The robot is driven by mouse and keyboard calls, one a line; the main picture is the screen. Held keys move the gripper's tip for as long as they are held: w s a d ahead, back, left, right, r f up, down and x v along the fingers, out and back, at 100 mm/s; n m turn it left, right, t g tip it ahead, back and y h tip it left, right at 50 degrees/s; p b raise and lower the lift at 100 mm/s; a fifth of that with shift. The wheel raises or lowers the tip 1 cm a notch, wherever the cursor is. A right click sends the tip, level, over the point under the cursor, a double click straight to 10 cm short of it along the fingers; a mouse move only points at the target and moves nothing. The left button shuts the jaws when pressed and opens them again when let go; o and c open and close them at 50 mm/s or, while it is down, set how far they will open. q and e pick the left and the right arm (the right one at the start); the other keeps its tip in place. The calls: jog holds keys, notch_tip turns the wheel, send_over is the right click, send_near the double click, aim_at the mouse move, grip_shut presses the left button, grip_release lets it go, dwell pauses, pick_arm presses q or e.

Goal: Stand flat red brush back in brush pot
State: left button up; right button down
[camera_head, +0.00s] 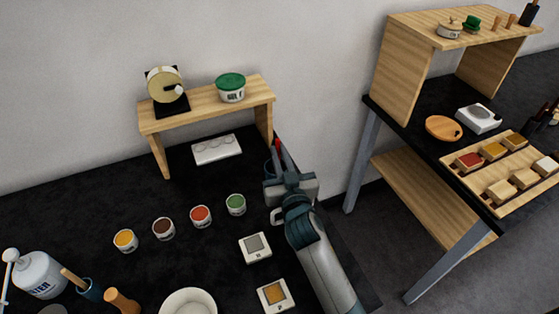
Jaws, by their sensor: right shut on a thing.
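My right gripper (279,183) is over the right end of the black table, near the right leg of the small wooden shelf. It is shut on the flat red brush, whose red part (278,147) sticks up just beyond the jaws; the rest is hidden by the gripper. A dark blue rounded form (268,168), perhaps the brush pot, shows partly beside the jaws. I cannot tell whether the brush is inside it. My left gripper is out of view.
Several small paint cups, such as the green one (236,204), stand left of my gripper. The wooden shelf (205,103) holds a green-lidded tub (230,87). Two square tiles (255,247) lie nearer. A blue pot (90,291) stands front left.

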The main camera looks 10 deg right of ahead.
notch_tip(320, 180, down, 3)
jog(key=shift+r, duration=0.2)
jog(key=shift+f, duration=0.25)
jog(key=c, duration=1.8)
grip_release()
jog(key=shift+r, duration=0.1)
jog(key=shift+r, duration=0.15)
jog(key=s+b, duration=0.3)
jog(key=s, duration=0.9)
jog(key=shift+d, duration=0.15)
